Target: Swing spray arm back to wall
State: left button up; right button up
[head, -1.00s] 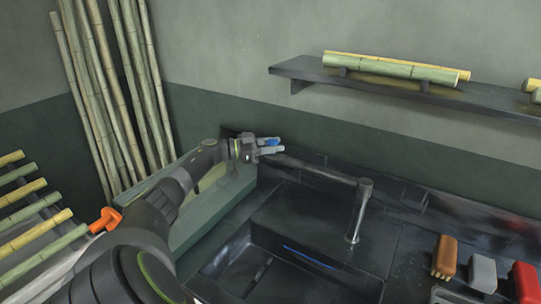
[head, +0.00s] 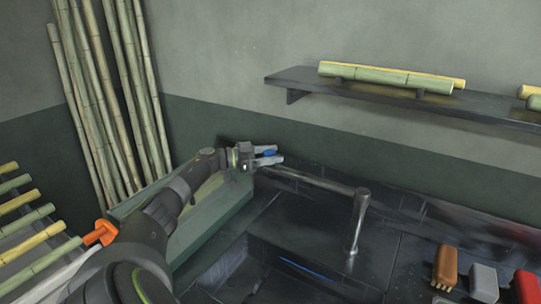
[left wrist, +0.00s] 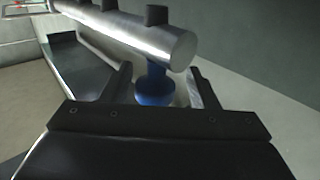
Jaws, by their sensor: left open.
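The spray arm (head: 315,179) is a grey metal tube. It runs left from the top of an upright post (head: 356,225) at the sink and lies near the back wall. A blue knob (head: 270,153) is at its left end. In the left wrist view the blue knob (left wrist: 155,88) hangs below a thick metal tube (left wrist: 150,38). My left gripper (head: 268,155) is open, with one finger on each side of the knob. Gaps show beside the knob in the wrist view (left wrist: 160,88). My right gripper is not in view.
A dark shelf (head: 300,84) with cane pieces is on the wall above. Tall canes (head: 110,100) lean in the left corner, and a rack of canes is at far left. A brown brush (head: 445,265), a grey block (head: 483,280) and a red item stand right of the sink (head: 265,265).

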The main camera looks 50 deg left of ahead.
pick_arm(q)
jog(key=shift+s, duration=0.1)
jog(key=b+v, duration=0.3)
jog(key=v, duration=1.4)
jog(key=shift+s+a, duration=0.1)
